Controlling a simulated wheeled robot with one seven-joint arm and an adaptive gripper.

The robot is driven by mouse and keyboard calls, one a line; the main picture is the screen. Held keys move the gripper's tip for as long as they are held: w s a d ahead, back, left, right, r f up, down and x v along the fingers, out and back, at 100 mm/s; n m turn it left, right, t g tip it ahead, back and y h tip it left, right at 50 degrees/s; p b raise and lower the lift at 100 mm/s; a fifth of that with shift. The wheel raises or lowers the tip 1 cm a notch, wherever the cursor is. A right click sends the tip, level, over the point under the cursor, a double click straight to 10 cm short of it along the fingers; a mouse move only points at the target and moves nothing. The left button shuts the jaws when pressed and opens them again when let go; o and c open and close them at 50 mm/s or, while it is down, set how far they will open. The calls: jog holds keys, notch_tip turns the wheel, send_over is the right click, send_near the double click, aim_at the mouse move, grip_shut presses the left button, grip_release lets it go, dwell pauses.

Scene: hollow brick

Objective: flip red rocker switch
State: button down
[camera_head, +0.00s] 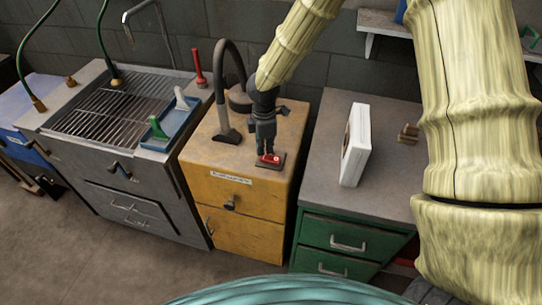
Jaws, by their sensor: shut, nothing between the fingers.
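The red rocker switch (274,160) sits on a dark base plate on top of the yellow cabinet (215,165), near its front right corner. My gripper (265,150) is shut and empty, pointing down. Its fingertips are right at the left side of the switch in the picture. I cannot tell whether they touch it. The fingers hide part of the switch and its plate, and its tilt is too small to read.
A black hose with a nozzle (227,135) stands on the yellow cabinet, left of my gripper. A white box (356,145) stands on the green-drawer cabinet (312,195) to the right. A grated sink unit with a blue tray (157,146) is on the left.

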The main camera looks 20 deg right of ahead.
aim_at(266, 157)
jog(key=shift+r+p, duration=1.85)
jog(key=shift+r, duration=0.6)
jog(key=shift+d+f, duration=0.1)
